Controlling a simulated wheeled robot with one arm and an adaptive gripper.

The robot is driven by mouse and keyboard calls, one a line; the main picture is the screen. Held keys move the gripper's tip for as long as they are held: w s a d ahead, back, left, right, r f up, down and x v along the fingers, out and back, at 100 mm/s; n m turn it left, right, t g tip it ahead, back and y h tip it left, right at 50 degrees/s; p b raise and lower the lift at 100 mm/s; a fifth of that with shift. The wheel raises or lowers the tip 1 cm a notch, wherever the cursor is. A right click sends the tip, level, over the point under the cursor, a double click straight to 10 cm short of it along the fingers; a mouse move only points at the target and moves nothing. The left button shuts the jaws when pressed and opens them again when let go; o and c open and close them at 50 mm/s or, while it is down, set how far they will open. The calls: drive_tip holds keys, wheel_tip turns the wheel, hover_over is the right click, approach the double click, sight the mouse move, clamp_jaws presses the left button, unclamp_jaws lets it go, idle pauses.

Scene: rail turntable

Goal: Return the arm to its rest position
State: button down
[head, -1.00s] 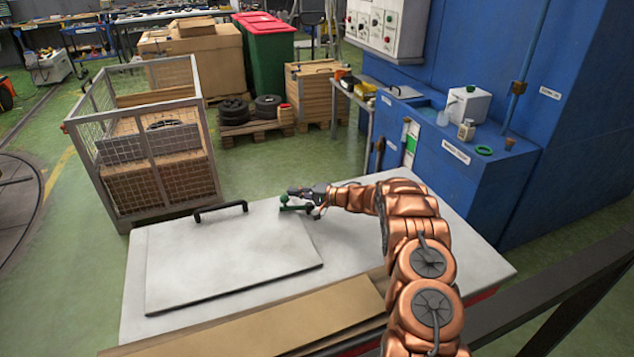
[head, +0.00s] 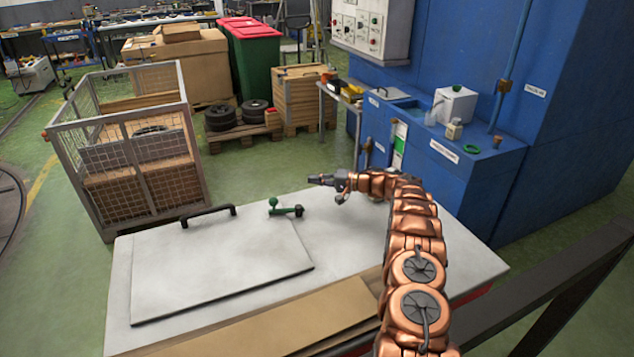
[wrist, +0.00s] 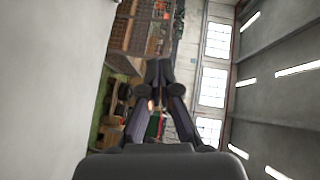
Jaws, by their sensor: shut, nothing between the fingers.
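My gripper (head: 318,180) is shut and empty. In the head view it is raised above the far edge of the white table (head: 345,230), with my copper-coloured arm reaching from the lower right. It also shows in the wrist view (wrist: 159,68), its fingers together, pointing away over the hall. A green clamp-like part with a round knob (head: 286,209) sits at the far edge of a grey flat panel (head: 220,265) on the table, apart from my gripper.
A black handle (head: 208,215) stands at the panel's far edge. A cardboard sheet (head: 290,318) lies along the near edge. A blue machine (head: 445,185) stands close on the right, and a wire-mesh cage (head: 75,170) behind left. A dark rail (head: 570,290) crosses the lower right.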

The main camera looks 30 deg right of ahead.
drive_tip(key=shift+d, duration=0.25)
idle(0.4)
